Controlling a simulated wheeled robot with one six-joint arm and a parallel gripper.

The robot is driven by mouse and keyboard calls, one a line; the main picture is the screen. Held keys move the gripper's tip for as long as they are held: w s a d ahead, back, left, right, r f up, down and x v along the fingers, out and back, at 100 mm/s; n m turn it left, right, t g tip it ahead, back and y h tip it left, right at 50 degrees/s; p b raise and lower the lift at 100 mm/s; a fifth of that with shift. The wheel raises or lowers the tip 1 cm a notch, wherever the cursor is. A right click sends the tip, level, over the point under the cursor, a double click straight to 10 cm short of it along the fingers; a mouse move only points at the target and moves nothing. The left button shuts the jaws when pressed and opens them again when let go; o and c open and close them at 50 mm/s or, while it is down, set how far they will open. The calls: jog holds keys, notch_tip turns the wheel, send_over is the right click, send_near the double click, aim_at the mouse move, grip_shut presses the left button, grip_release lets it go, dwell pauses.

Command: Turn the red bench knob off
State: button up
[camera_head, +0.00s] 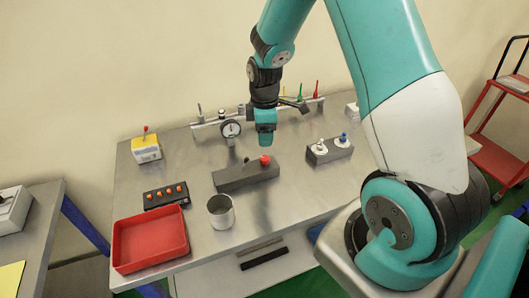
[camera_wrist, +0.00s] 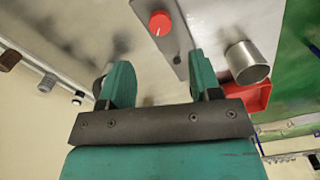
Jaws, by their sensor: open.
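The red bench knob (camera_head: 265,159) sits on the right part of a dark grey block (camera_head: 233,178) on the bench. In the wrist view the red knob (camera_wrist: 160,21) is near the top, with a pale mark line on its face. My gripper (camera_head: 265,143) hangs just above and behind the knob in the head view. In the wrist view my gripper (camera_wrist: 160,62) shows two teal fingers spread apart with nothing between them. The knob lies beyond the fingertips, not touched.
A steel cup (camera_head: 220,211), a red tray (camera_head: 150,240) and a black box with orange buttons (camera_head: 166,195) stand to the left. A block with white and blue fittings (camera_head: 329,150) is to the right. A rail with a gauge (camera_head: 230,129) and levers runs behind.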

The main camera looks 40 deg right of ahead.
aim_at(264, 158)
notch_tip(264, 158, down, 9)
jog(key=shift+r+p, duration=0.1)
jog(key=shift+p, duration=0.75)
jog(key=c, duration=0.9)
